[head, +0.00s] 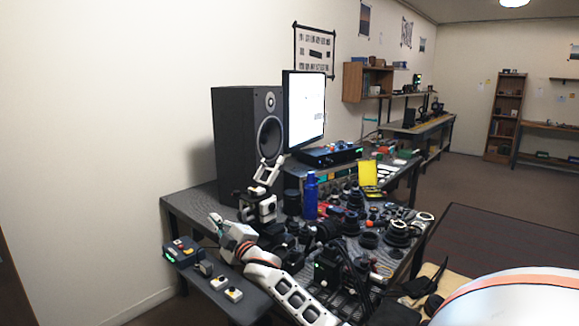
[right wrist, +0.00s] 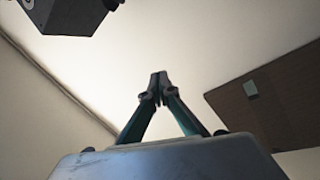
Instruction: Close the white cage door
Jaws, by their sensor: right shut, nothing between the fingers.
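I cannot make out a white cage door in either view. In the head view my right arm reaches up and left from the bottom. A small white and black device with a tilted white bracket (head: 266,172) stands on the table in front of the speaker. My left gripper is not in view.
A black speaker (head: 233,140) and a monitor (head: 304,108) stand at the table's back. A blue bottle (head: 310,197) and several dark lens parts (head: 398,232) crowd the tabletop. A control box (head: 181,250) sits front left. The right wrist view shows a brown panel (right wrist: 285,105).

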